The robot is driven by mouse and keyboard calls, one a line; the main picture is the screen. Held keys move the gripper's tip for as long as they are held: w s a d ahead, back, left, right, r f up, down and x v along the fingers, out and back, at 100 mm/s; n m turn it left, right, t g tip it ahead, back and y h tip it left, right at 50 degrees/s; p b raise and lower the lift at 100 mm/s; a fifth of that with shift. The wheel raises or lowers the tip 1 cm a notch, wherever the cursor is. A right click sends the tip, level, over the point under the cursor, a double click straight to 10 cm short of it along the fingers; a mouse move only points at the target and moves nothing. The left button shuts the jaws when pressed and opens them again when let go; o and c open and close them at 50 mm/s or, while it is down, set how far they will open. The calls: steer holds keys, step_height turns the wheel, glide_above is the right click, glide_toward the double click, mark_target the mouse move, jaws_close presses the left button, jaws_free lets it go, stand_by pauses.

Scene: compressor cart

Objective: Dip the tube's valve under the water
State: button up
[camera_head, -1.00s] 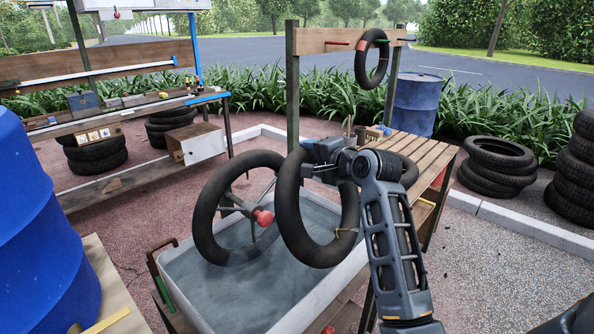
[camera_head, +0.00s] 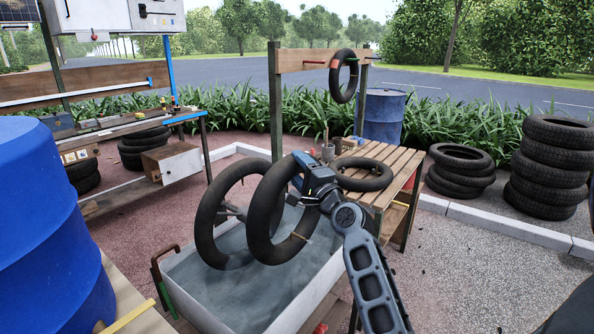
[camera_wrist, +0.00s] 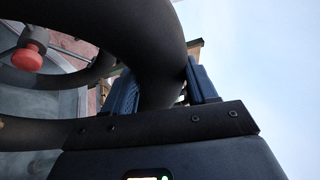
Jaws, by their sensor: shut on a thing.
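My gripper (camera_head: 303,172) is shut on the upper right of a black inner tube (camera_head: 257,218). The tube hangs upright over the water (camera_head: 215,292) in a pale tub (camera_head: 322,292). A small brass-coloured stub (camera_head: 300,236), which looks like the valve, is on the tube's lower right, above the water. I cannot tell whether the tube's bottom touches the water. In the wrist view, the tube (camera_wrist: 160,45) passes between my fingers (camera_wrist: 163,88). A second black ring (camera_head: 204,232) stands upright in the tub, beside the held tube. Its red knob (camera_wrist: 28,57) shows in the wrist view.
A slatted table (camera_head: 400,160) with another tube (camera_head: 362,183) lying on it stands right behind the tub. A blue drum (camera_head: 50,240) is close at left. A post rack with a hanging tube (camera_head: 337,78) stands behind. Tyre stacks (camera_head: 550,165) are at right.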

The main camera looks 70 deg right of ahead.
steer(key=shift+f+b, duration=8.15)
steer(key=shift+f, duration=0.75)
steer(key=shift+r, duration=0.2)
